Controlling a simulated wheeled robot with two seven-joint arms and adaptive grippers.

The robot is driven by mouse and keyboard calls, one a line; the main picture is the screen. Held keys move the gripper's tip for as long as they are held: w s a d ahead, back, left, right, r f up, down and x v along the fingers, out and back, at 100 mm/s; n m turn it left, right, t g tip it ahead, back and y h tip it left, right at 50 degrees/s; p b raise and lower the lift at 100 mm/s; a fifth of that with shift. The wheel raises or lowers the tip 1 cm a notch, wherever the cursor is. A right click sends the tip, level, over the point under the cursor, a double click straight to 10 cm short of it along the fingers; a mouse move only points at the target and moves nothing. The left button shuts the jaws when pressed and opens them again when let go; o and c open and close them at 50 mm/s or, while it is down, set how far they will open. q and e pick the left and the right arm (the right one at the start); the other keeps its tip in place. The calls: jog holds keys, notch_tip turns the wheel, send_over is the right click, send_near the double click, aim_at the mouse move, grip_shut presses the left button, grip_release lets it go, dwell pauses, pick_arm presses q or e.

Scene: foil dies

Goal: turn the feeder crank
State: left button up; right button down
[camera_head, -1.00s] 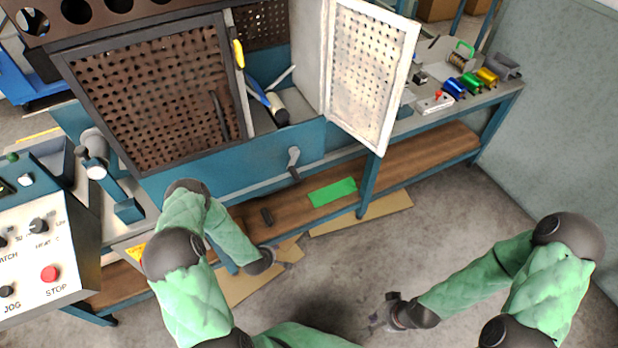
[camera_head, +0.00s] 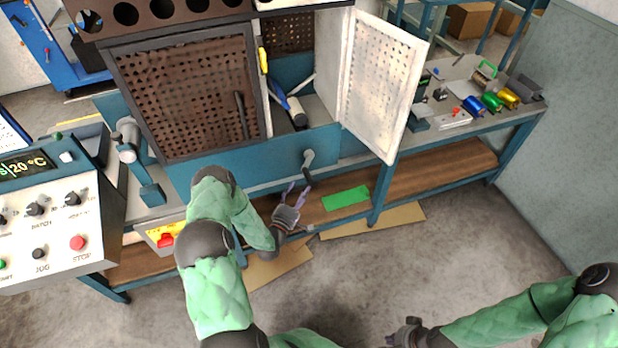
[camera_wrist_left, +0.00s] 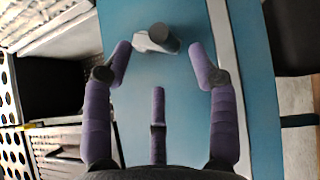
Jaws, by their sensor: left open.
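The feeder crank (camera_head: 308,159) is a small light-grey arm with a dark handle on the teal front panel, below the open cabinet. My left gripper (camera_head: 296,189) is just below and slightly left of the crank, with its purple fingers spread and empty. In the left wrist view the crank (camera_wrist_left: 158,39) shows as a pale arm with a grey round handle, just beyond the fingertips. The open left gripper (camera_wrist_left: 160,58) faces it, with the crank roughly centred between the two outer fingers and apart from them. My right gripper (camera_head: 404,334) is low at the bottom edge, far from the crank; its fingers are unclear.
A white perforated door (camera_head: 380,85) stands open right of the crank. A control panel (camera_head: 50,225) with knobs and a red button is at the left. A green sheet (camera_head: 346,198) lies on the lower wooden shelf.

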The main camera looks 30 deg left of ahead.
aim_at(308, 175)
pick_arm(q)
jog(key=w, duration=0.5)
jog(key=w+r+b, duration=0.1)
jog(key=w, duration=0.1)
jog(key=shift+w+a, duration=0.2)
jog(key=shift+a, duration=0.15)
jog(key=shift+f, duration=0.1)
grip_shut()
